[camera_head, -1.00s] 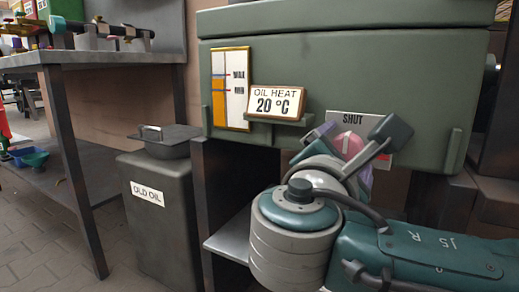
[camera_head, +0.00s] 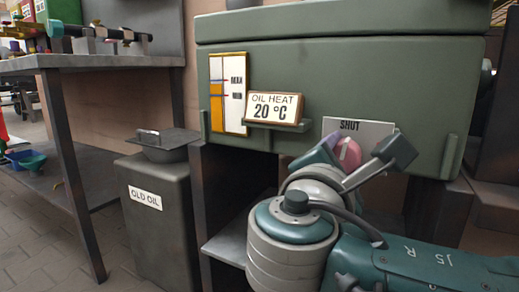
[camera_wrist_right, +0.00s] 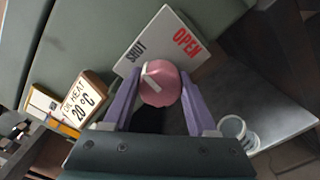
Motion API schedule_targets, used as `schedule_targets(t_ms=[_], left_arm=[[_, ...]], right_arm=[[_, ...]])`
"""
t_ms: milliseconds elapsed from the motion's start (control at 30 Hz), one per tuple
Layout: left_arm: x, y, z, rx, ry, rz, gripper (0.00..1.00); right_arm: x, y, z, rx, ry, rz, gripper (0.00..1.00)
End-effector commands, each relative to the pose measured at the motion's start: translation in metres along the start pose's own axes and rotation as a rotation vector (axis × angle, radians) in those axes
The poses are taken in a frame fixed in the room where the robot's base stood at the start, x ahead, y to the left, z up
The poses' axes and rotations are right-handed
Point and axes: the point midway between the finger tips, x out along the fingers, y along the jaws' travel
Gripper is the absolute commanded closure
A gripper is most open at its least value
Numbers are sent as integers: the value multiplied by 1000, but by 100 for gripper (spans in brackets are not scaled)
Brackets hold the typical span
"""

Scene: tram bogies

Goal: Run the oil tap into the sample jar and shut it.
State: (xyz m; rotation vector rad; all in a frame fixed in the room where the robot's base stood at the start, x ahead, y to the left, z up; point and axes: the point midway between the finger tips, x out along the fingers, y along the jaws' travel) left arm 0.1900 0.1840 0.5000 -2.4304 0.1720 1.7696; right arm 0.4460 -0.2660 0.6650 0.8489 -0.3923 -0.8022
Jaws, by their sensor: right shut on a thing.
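The oil tap's round pink knob (camera_wrist_right: 160,83) has a white pointer bar and sits below a sign (camera_wrist_right: 165,45) marked SHUT and OPEN. The bar points towards the SHUT side. In the head view, part of the knob (camera_head: 349,153) shows behind my arm. My right gripper (camera_wrist_right: 160,90) has its purple fingers on both sides of the knob, shut on it. A small pale round jar (camera_wrist_right: 233,128), probably the sample jar, stands on the grey shelf to the right in the wrist view. Its contents are unclear, and no oil stream shows. My left gripper is out of view.
The green oil tank (camera_head: 350,80) carries a level gauge (camera_head: 228,92) and an OIL HEAT 20 °C card (camera_head: 274,107). An OLD OIL bin (camera_head: 158,225) stands left of the tank's stand. A workbench (camera_head: 90,64) is farther left.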

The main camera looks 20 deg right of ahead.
Motion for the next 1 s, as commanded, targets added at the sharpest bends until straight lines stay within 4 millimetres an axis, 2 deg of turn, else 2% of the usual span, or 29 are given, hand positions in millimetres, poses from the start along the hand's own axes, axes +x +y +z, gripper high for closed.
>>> schedule_targets(t_ms=[33,200,533,567,800,1000], left_arm=[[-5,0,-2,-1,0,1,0],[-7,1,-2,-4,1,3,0],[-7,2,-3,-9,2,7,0],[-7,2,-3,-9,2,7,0],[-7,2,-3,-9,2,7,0],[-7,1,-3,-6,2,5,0]], right_arm=[[-1,0,0,54,4,-6,98],[-1,-1,-1,217,3,-4,98],[0,0,0,245,1,-1,98],[0,0,0,244,1,-1,39],[0,0,0,244,1,-1,12],[0,0,0,243,1,-1,12]])
